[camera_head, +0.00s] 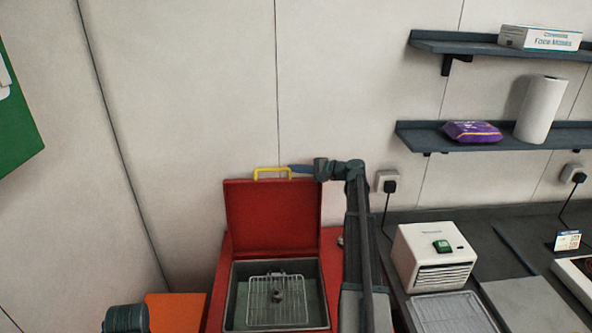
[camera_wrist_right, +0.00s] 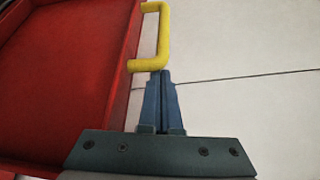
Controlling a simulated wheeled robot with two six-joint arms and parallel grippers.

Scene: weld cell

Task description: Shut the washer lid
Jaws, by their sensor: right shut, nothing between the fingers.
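The red washer lid (camera_head: 272,218) stands open, near upright, at the back of the red washer (camera_head: 217,300). A yellow handle (camera_head: 271,169) is on its top edge. The grey basin (camera_head: 240,308) below is uncovered, with a wire rack (camera_head: 277,300) inside. My right gripper (camera_head: 291,168) is shut and empty at the right end of the handle. In the right wrist view the closed blue fingertips (camera_wrist_right: 160,75) are right by the near end of the yellow handle (camera_wrist_right: 164,35); I cannot tell whether they touch. The lid (camera_wrist_right: 70,70) fills the left there. My left gripper is not in view.
A white box-shaped device (camera_head: 430,258) and a wire tray (camera_head: 450,313) are on the dark counter (camera_head: 420,217) to the right. Two wall shelves (camera_head: 500,136) hang above it. An orange surface (camera_head: 176,310) is left of the washer. The pale wall is close behind the lid.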

